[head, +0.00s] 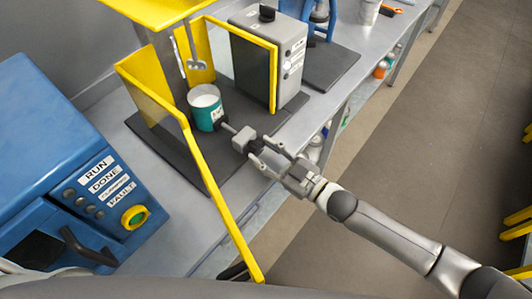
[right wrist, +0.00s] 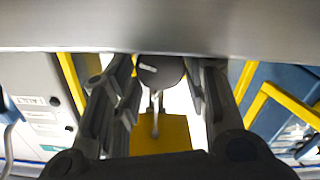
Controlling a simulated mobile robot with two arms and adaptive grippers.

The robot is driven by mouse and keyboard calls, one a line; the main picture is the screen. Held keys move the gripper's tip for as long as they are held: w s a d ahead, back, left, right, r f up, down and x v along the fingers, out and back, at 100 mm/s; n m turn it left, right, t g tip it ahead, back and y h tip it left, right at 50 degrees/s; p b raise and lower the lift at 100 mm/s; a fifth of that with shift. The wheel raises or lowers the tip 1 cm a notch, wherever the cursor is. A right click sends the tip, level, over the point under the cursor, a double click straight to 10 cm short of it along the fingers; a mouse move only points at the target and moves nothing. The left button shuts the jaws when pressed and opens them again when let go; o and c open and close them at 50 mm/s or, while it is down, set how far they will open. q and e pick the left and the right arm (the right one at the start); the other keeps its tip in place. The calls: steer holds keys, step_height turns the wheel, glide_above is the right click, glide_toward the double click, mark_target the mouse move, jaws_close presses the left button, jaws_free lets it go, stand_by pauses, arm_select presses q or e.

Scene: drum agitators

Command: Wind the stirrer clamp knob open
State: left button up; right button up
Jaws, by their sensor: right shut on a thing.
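The clamp is a grey block (head: 243,139) on a short rod beside a teal drum (head: 206,116). Its black knob (head: 256,147) faces my right gripper (head: 264,152). The right gripper is shut on the knob, one finger on either side. In the right wrist view the dark round knob (right wrist: 160,70) sits between the two fingers. A metal stirrer (head: 192,52) hangs above the drum, which has a pale top. My left gripper is not in view.
A yellow guard frame (head: 222,198) runs in front of the drum. A grey control box (head: 277,62) stands behind it. A blue machine (head: 60,150) with labelled buttons is at the left. The floor (head: 400,150) at the right is open.

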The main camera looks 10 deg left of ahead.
steer(key=shift+n, duration=0.5)
steer(key=o, duration=1)
steer(key=shift+o, duration=0.2)
steer(key=v, duration=1.2)
